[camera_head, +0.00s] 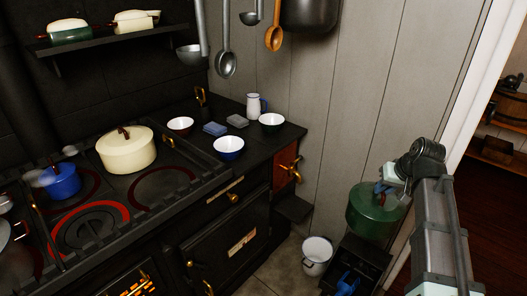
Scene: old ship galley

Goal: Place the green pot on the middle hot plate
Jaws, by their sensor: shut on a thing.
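The green pot (368,219) is at the right, above a dark box near the floor. My gripper (387,190) is shut on the green pot at its top; the exact grip is hard to see. The black stove (120,210) is at the left, with several red-ringed hot plates. One bare hot plate (162,187) is at the right front, and another (90,230) is at the left front. A cream pot (125,152) with a lid stands at the back of the stove. A blue pot (62,183) stands to its left.
White-inside bowls (229,148), a white jug (253,105) and sponges (215,129) stand on the counter. A white bucket (317,256) and the dark box (347,272) are below. Ladles (226,60) hang above. A shelf (100,41) holds more pots, one green-bodied.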

